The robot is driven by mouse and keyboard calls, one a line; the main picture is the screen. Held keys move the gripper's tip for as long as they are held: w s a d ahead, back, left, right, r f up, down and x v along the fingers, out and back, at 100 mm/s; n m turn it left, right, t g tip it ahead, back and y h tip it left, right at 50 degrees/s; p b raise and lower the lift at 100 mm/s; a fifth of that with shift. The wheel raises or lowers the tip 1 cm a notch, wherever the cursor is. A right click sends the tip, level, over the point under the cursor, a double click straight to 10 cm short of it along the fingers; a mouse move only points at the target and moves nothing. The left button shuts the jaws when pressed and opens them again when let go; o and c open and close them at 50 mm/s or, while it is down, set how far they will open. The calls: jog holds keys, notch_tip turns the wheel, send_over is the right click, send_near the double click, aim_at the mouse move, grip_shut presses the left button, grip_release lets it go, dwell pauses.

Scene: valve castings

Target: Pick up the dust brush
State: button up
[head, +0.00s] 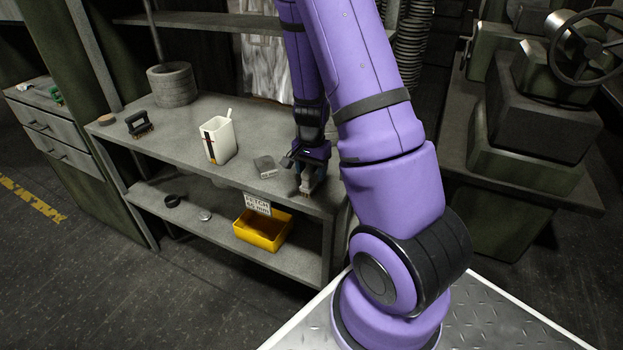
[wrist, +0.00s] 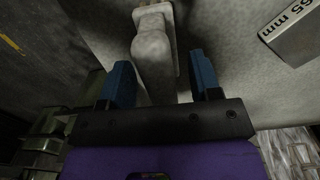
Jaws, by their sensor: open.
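A pale grey-beige handled thing, which looks like the dust brush (wrist: 153,50), lies on the bench in the wrist view. Its rounded handle end points toward my gripper (wrist: 162,78). My gripper is open, with one blue finger on each side of the handle and visible gaps between. In the head view my gripper (head: 310,182) points down at the bench's right end. A small brownish part of the thing shows just below the fingers there; the rest is hidden by my gripper.
A grey block (head: 265,166) marked 65 mm in the wrist view (wrist: 297,32) lies close by. Farther left are a white container (head: 217,140), a black bow-handled brush (head: 138,124) and a round grey pot (head: 172,85). A yellow bin (head: 262,232) stands on the lower shelf.

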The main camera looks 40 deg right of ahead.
jog(key=shift+f, duration=0.75)
jog(key=shift+c, duration=0.2)
grip_shut()
jog(key=shift+r, duration=0.1)
